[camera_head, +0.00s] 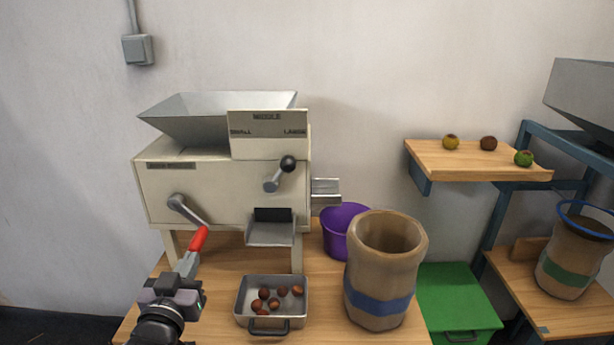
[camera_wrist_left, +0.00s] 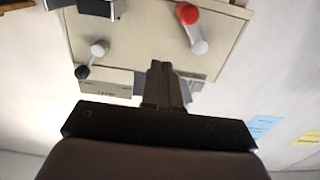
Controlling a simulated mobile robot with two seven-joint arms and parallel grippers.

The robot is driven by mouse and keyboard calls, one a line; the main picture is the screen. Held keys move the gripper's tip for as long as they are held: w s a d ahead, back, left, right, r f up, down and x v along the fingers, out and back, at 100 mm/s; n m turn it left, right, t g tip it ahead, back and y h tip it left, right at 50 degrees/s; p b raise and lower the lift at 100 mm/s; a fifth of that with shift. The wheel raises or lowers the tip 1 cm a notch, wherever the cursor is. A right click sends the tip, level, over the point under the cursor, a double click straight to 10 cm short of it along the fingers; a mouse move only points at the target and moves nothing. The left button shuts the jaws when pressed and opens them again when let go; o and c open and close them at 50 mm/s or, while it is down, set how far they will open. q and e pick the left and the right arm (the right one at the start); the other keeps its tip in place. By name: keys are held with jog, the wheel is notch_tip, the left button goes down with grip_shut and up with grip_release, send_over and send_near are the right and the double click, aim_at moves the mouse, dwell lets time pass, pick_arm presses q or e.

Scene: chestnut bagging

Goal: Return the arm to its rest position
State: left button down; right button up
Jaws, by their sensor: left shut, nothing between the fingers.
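My left gripper (camera_head: 187,264) is in front of the cream sorting machine (camera_head: 165,190), at the left edge of the table. Its fingers are shut and empty, and they also show closed together in the left wrist view (camera_wrist_left: 162,72). In the head view the fingertips line up just below the red handle (camera_head: 198,239) of the machine's crank. In the left wrist view the red handle (camera_wrist_left: 187,14) is apart from the fingers, above and to their right. My right gripper is not in view.
A metal tray (camera_head: 269,324) with several chestnuts and a brown sack (camera_head: 381,285) with a blue band stand on the table. A purple bucket (camera_head: 337,232) is behind the sack. A small shelf (camera_head: 465,165) and green box (camera_head: 450,295) are on the right.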

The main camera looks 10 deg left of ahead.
pick_arm(q)
jog(key=s+d+f+m+g+h, duration=0.2)
jog(key=s+d+f, duration=0.4)
jog(key=s+f, duration=0.3)
jog(key=s+d+f+m+g+h, duration=0.3)
jog(key=s+f, duration=0.7)
jog(key=f, duration=0.4)
jog(key=d+g+h, duration=0.1)
jog(key=d+g, duration=0.1)
jog(key=d, duration=0.1)
jog(key=shift+d+f, duration=0.3)
jog(key=shift+d, duration=0.1)
